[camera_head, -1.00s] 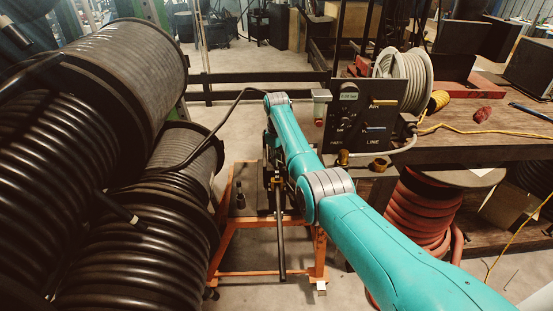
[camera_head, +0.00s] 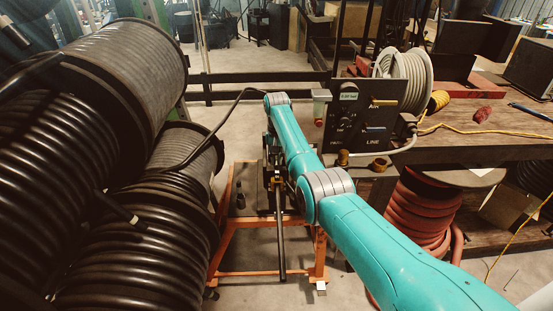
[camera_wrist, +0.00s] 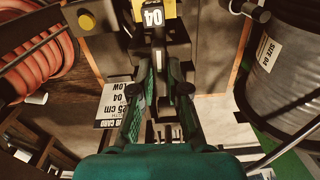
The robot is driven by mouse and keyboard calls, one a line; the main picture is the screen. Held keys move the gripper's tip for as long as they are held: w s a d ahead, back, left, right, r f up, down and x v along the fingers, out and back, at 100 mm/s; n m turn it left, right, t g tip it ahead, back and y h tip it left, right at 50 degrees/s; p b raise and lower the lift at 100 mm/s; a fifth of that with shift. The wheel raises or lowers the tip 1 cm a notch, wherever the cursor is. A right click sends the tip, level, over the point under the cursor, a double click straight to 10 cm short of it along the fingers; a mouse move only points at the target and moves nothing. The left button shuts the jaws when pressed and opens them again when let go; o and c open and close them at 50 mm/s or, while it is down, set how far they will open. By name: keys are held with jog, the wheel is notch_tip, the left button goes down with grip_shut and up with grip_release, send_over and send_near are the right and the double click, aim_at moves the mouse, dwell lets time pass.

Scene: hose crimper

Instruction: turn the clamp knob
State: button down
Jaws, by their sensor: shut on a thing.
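The knob is mostly hidden by the fingers and is hard to separate from the dark metal. In the head view my arm covers the gripper and knob; part of the crimper shows above the orange cart (camera_head: 225,238).
Large black hose reels (camera_head: 120,80) crowd the left. A control panel (camera_head: 365,118) stands on the bench at the right, with a red hose coil (camera_head: 415,215) below. In the wrist view a white printed card (camera_wrist: 115,105) lies left of the fingers and a grey reel (camera_wrist: 285,70) is at the right.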

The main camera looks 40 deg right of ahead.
aim_at(276, 160)
jog(key=m, duration=0.5)
jog(key=shift+m, duration=0.3)
jog(key=m, duration=0.5)
jog(key=shift+m, duration=0.3)
jog(key=c, duration=1.2)
grip_release()
jog(key=shift+o, duration=0.2)
jog(key=shift+r, duration=0.1)
notch_tip(276, 160, up, 12)
